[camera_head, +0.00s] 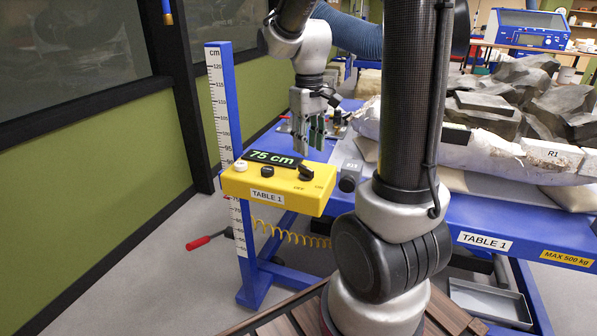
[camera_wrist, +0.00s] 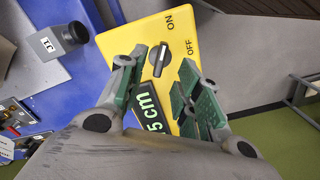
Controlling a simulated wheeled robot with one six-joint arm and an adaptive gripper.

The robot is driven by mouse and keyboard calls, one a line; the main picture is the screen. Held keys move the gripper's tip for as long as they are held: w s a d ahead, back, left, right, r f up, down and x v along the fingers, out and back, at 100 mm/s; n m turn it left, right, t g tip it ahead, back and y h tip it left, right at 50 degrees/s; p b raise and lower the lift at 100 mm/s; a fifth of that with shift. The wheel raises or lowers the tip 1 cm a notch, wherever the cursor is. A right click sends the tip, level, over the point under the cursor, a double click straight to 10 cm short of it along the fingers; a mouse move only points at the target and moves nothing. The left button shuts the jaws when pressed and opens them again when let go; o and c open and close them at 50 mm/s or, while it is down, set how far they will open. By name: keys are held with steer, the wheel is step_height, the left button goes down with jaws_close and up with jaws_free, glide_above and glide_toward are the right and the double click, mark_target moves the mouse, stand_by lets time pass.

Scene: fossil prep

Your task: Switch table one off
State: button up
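The yellow TABLE 1 control box (camera_head: 272,203) has a green display reading 75 cm (camera_head: 275,158). A black rotary knob (camera_head: 306,172) sits at its right end. In the wrist view the knob (camera_wrist: 160,60) shows a white line and appears turned toward the ON label (camera_wrist: 176,22) rather than the OFF label (camera_wrist: 190,48). My gripper (camera_head: 308,148) is above and behind the box, fingers pointing down. In the wrist view my gripper (camera_wrist: 155,90) is open and empty, its green-padded fingers apart, with the knob showing beyond the gap. I see no contact with the knob.
A white button (camera_head: 240,165) and a black button (camera_head: 267,171) are also on the box. The height post (camera_head: 224,110) rises at left. Wrapped rocks (camera_head: 480,150) cover the table at right.

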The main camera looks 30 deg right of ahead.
mark_target(306, 167)
steer(key=shift+w+a+r, duration=0.25)
steer(key=shift+a+r, duration=0.05)
steer(key=shift+r, duration=0.1)
steer(key=shift+d+f+n, duration=0.1)
steer(key=shift+f+n, duration=0.1)
steer(key=shift+n, duration=0.1)
step_height(306, 167, down, 8)
steer(key=shift+r, duration=0.25)
jaws_close()
